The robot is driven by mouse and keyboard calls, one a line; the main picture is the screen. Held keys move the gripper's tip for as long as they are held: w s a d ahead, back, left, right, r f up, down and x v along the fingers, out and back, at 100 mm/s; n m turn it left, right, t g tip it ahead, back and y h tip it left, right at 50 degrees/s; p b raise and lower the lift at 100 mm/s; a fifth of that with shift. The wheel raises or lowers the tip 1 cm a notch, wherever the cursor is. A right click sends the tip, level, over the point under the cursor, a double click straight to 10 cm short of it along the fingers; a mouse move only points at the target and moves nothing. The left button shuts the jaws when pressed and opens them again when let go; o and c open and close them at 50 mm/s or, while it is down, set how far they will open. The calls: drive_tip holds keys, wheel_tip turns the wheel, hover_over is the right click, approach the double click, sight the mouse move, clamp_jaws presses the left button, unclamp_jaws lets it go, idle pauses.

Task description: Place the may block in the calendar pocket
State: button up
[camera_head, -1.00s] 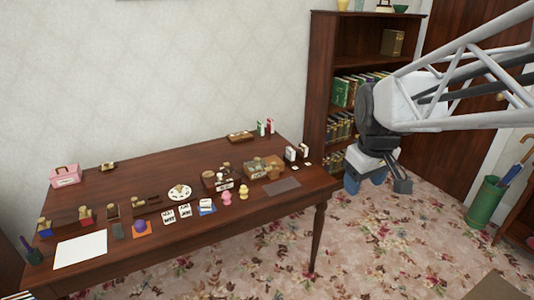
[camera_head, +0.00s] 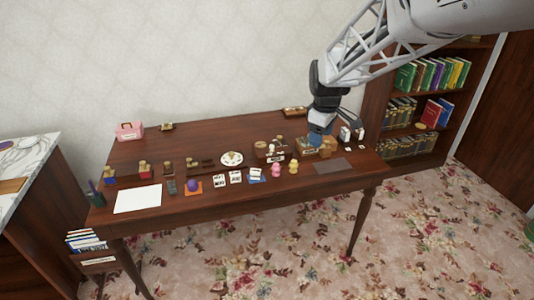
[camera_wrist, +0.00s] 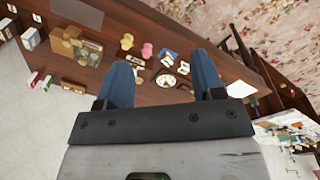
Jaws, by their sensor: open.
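Two white blocks with dark lettering, one on the left (camera_head: 219,180) and one on the right (camera_head: 236,177), lie near the table's front edge. Beside them is a white piece on a blue base (camera_head: 255,175). The lettering is too small to read, so I cannot tell which is the may block. I cannot surely pick out the calendar pocket; a brown box with a pale label (camera_head: 272,153) stands behind the small figures. My gripper (camera_head: 316,142) is over the table's right part, near a wooden box (camera_head: 327,148). In the wrist view its blue fingers (camera_wrist: 163,72) are apart and empty.
A pink figure (camera_head: 275,171) and a yellow figure (camera_head: 293,167) stand near the lettered blocks. A white plate (camera_head: 232,158) lies behind them. White boxes (camera_head: 345,133) stand right of my gripper. A dark mat (camera_head: 333,167) and white paper (camera_head: 138,199) lie flat at the front.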

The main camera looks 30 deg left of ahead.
drive_tip(key=w+a+f+n, duration=0.1)
drive_tip(key=a+f+n, duration=0.3)
drive_tip(key=a, duration=0.6)
drive_tip(key=a+f+n, duration=0.1)
drive_tip(key=a+f, duration=0.5)
drive_tip(key=a, duration=0.4)
drive_tip(key=n, duration=0.6)
hover_over(218, 178)
drive_tip(key=shift+g+h, duration=0.3)
drive_tip(key=shift+g, duration=0.1)
wheel_tip(218, 178, down, 14)
drive_tip(key=shift+a+r, duration=0.15)
drive_tip(key=shift+r, duration=0.1)
drive_tip(key=shift+f, duration=1.3)
drive_tip(key=shift+w+f, duration=0.1)
drive_tip(key=shift+f, duration=2.5)
